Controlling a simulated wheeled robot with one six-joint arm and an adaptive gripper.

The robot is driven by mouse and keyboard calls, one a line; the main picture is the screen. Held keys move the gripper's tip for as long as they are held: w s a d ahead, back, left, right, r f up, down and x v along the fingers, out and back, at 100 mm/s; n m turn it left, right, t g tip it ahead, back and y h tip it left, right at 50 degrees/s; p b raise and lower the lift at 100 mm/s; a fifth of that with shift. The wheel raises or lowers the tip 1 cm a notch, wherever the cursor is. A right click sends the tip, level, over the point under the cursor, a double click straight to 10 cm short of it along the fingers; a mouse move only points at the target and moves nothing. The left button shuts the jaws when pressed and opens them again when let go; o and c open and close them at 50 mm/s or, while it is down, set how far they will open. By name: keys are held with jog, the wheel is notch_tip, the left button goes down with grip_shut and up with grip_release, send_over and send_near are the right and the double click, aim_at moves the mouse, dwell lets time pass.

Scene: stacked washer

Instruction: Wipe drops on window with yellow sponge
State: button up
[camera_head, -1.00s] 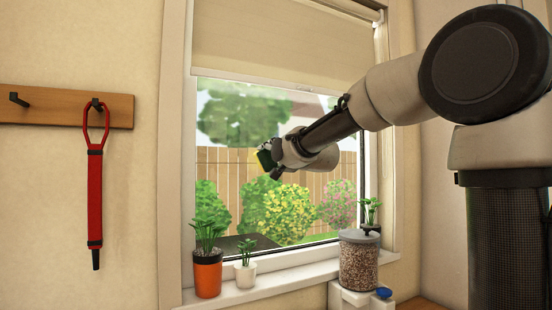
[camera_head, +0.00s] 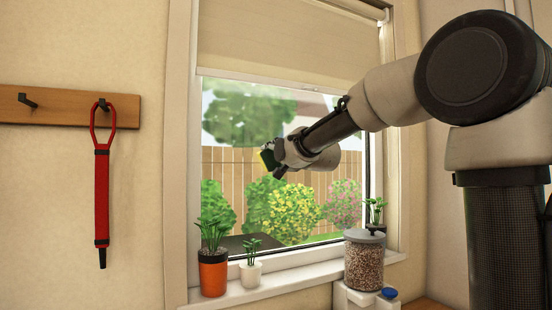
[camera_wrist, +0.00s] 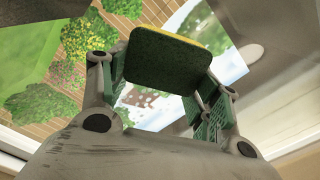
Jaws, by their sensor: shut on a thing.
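The sponge (camera_wrist: 165,60) is held between the fingers of my gripper (camera_wrist: 165,85) in the wrist view; its dark green face is toward the camera and a yellow edge shows along its top. I cannot tell whether the sponge touches the glass. Whitish spots (camera_wrist: 140,97) show beyond the sponge in the wrist view; they look like drops. No drops can be made out in the head view.
On the sill stand an orange pot (camera_head: 212,273), a white pot (camera_head: 250,274) and another plant (camera_head: 375,211) at right. A lidded jar (camera_head: 364,262) stands in front at right. A blind (camera_head: 285,45) covers the window's top. A red tool (camera_head: 102,195) hangs on the left wall.

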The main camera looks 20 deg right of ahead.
jog(key=shift+w+a, duration=0.15)
jog(key=shift+w, duration=0.65)
jog(key=shift+w+d, duration=0.5)
jog(key=shift+d, duration=2)
jog(key=shift+w+d, duration=0.5)
jog(key=shift+d, duration=1.95)
jog(key=shift+w+d, duration=0.5)
jog(key=shift+d, duration=2)
jog(key=shift+s+a+r, duration=0.3)
jog(key=shift+s+a, duration=0.2)
jog(key=shift+a, duration=1.95)
jog(key=shift+s+a+r, duration=0.35)
jog(key=shift+s+a, duration=0.1)
jog(key=shift+a, duration=2.05)
jog(key=shift+s+a+r, duration=0.3)
jog(key=shift+s+a, duration=0.2)
jog(key=shift+a, duration=1.95)
jog(key=shift+r, duration=0.9)
jog(key=shift+w+d, duration=0.2)
jog(key=shift+d, duration=0.7)
jog(key=shift+w+d, duration=0.2)
jog(key=shift+d, duration=0.7)
jog(key=w+d, duration=0.2)
jog(key=d, duration=0.9)
jog(key=shift+d, duration=0.15)
